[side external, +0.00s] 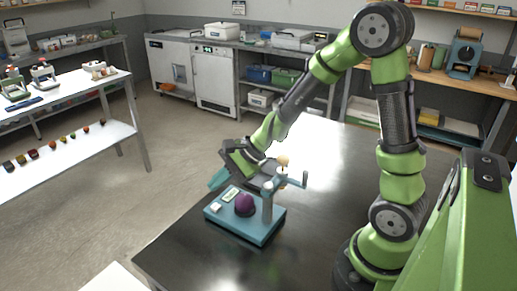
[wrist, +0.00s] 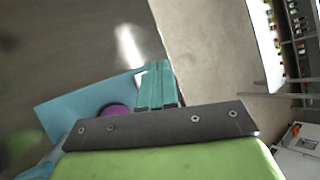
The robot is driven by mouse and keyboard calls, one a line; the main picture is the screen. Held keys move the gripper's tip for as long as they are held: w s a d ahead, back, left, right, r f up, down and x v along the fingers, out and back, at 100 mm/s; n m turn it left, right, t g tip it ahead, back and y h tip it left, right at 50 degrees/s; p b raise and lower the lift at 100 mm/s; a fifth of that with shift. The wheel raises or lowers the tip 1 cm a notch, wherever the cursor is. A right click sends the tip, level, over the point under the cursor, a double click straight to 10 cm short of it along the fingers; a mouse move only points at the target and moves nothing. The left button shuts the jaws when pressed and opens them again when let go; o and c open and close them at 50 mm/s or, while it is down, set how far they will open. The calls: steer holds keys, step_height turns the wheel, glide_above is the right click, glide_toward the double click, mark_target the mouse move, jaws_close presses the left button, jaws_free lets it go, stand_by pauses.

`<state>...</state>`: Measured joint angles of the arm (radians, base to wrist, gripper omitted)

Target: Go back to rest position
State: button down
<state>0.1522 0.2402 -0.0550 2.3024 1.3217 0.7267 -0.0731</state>
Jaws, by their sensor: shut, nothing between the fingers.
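My gripper (side external: 217,181) is at the end of my green arm, above and to the left of a teal stand in the side view. Its teal fingers are shut and empty, and they also show close together in the wrist view (wrist: 156,82). The teal stand (side external: 262,232) rests on the dark table, with a post and side arms at its right. A purple round object (side external: 244,205) sits on its base and shows partly in the wrist view (wrist: 113,111), where my gripper hides the rest. A small cream ball (side external: 283,160) is at the top of the stand.
The dark table (side external: 330,160) is mostly bare around the stand, and its left edge is close to it. A white shelf unit (side external: 70,150) with small items stands at the left. Cabinets and benches (side external: 215,80) line the back wall.

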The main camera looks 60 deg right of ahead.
stand_by(0.5)
steer(key=s+r+n+h, duration=0.4)
steer(key=s+r+n, duration=1)
steer(key=s, duration=0.2)
steer(key=shift+s+r+n, duration=0.2)
steer(key=shift+s+n, duration=0.05)
steer(key=shift+n, duration=0.05)
steer(key=shift+d+f, duration=0.1)
